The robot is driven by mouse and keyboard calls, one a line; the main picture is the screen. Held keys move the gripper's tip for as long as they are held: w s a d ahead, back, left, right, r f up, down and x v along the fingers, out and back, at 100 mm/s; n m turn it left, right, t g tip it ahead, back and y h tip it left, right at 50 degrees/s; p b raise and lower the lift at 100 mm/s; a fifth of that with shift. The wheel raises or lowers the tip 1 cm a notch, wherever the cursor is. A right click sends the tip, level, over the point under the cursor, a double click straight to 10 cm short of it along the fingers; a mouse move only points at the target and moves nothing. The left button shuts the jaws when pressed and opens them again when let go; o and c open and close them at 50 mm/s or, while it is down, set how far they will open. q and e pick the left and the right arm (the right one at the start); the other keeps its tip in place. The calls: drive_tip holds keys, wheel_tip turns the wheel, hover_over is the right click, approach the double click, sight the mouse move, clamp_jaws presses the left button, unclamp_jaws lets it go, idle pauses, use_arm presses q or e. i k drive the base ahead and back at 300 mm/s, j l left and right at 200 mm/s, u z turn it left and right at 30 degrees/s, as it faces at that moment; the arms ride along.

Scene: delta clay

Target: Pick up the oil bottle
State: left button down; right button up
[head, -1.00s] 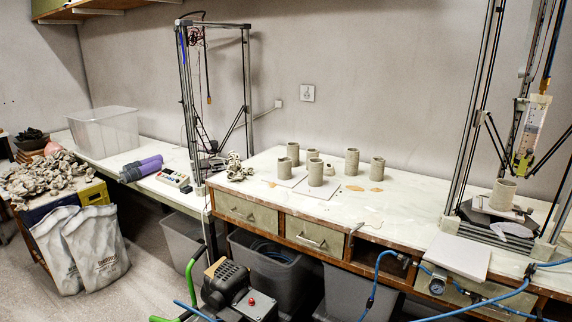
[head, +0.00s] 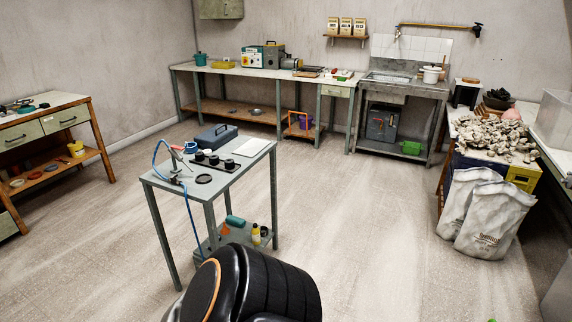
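A small yellow bottle with a dark top (head: 256,236), which looks like the oil bottle, stands on the lower shelf of a grey metal table in the middle of the room. A darker item stands close on its right, too small to make out. Neither of my grippers is in view. A black rounded part with an orange ring, likely mine, fills the bottom centre and hides part of the lower shelf.
The grey table (head: 160,196) carries a blue toolbox (head: 215,133), a black tray with jars and a blue hose. A teal item (head: 235,221) lies on its lower shelf. Clay bags (head: 497,222) stand at right. Open floor surrounds the table.

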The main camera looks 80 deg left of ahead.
sight(255, 231)
drive_tip(key=u, duration=3.1)
drive_tip(key=i+l+u, duration=0.2)
drive_tip(key=u, duration=0.3)
drive_tip(key=i+l+u, duration=0.2)
drive_tip(key=u, duration=0.25)
drive_tip(key=i+l+u, duration=0.2)
drive_tip(key=l, duration=0.25)
drive_tip(key=l+u, duration=0.2)
drive_tip(key=l, duration=0.25)
drive_tip(key=i+l+u, duration=0.1)
drive_tip(key=l, duration=0.5)
drive_tip(key=i+l+u, duration=0.1)
drive_tip(key=l, duration=0.5)
drive_tip(key=i+l+u, duration=0.1)
drive_tip(key=l, duration=0.5)
